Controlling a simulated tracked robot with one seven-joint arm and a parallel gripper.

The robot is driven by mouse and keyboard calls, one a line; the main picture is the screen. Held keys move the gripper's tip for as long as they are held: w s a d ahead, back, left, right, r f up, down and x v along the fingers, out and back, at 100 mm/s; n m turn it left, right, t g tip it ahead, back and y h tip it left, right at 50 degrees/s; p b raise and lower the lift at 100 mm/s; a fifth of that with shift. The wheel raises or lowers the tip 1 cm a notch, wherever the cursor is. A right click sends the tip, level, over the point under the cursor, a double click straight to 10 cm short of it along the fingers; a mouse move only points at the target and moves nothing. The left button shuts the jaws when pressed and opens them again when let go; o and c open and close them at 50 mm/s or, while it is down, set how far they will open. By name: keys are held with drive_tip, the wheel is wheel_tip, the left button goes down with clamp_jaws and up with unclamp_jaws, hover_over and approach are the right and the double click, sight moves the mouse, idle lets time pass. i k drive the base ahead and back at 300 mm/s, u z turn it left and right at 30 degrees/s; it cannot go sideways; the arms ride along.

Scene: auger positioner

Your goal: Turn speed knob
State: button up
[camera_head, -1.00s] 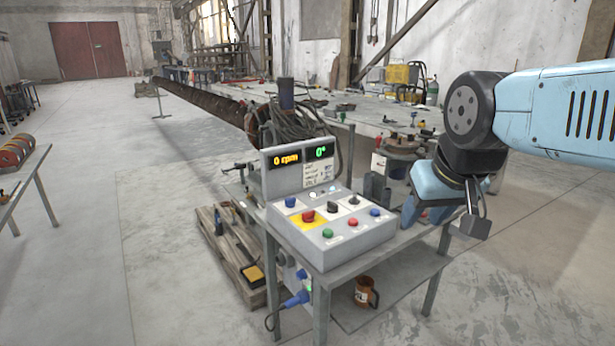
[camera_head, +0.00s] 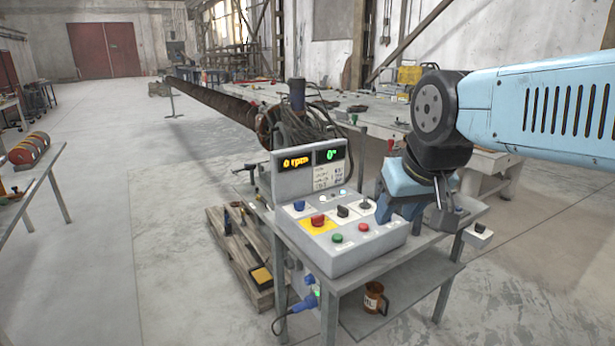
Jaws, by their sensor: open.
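The grey control box (camera_head: 345,262) stands on a metal table, with a display panel (camera_head: 309,168) reading 0 rpm and 0° at its back. On its top are a blue knob (camera_head: 299,206), a red mushroom button (camera_head: 317,220) on a yellow plate, a black knob (camera_head: 343,211) on a white plate, and a small dark control (camera_head: 365,204) further right. A green button (camera_head: 337,238) and a red button (camera_head: 363,227) sit in front. The labels are too small to read, so I cannot tell which is the speed knob.
A brown mug (camera_head: 375,298) stands on the lower shelf. A wooden pallet (camera_head: 244,262) lies left of the table. A long auger (camera_head: 214,99) runs behind toward the back left. A workbench (camera_head: 490,160) is at the right rear.

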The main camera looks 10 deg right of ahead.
sight(364, 205)
drive_tip(key=u, duration=0.2)
drive_tip(key=i, duration=0.85)
drive_tip(key=z, duration=0.5)
